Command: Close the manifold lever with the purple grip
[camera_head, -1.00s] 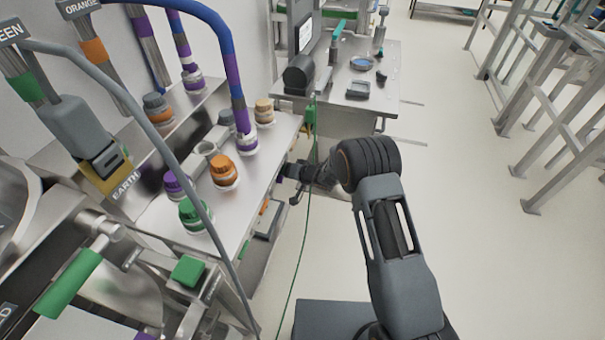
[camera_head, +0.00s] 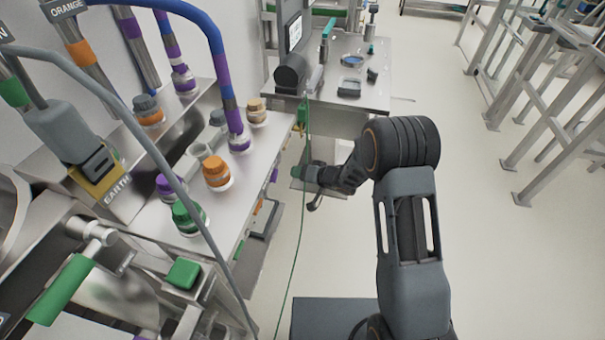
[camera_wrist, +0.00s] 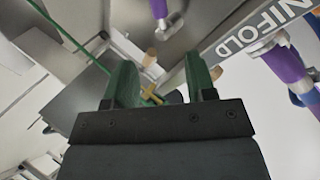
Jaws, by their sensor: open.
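A small purple grip (camera_head: 274,175) shows on the side of the steel bench, under its right edge, in the head view. In the wrist view, a purple piece with a metal end (camera_wrist: 160,10) at the top edge looks like this lever, partly cut off. It lies beyond my fingertips and apart from them. My gripper (camera_head: 300,173) is just right of the bench side, below the bench top. In the wrist view my gripper (camera_wrist: 161,82) has its two green fingers apart, with nothing held between them.
The steel bench top (camera_head: 245,190) carries several coloured caps and a purple-banded hose (camera_head: 229,100). A thin green cable (camera_head: 296,250) hangs near my arm. A manifold label (camera_wrist: 240,38) and purple hose (camera_wrist: 288,62) show in the wrist view.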

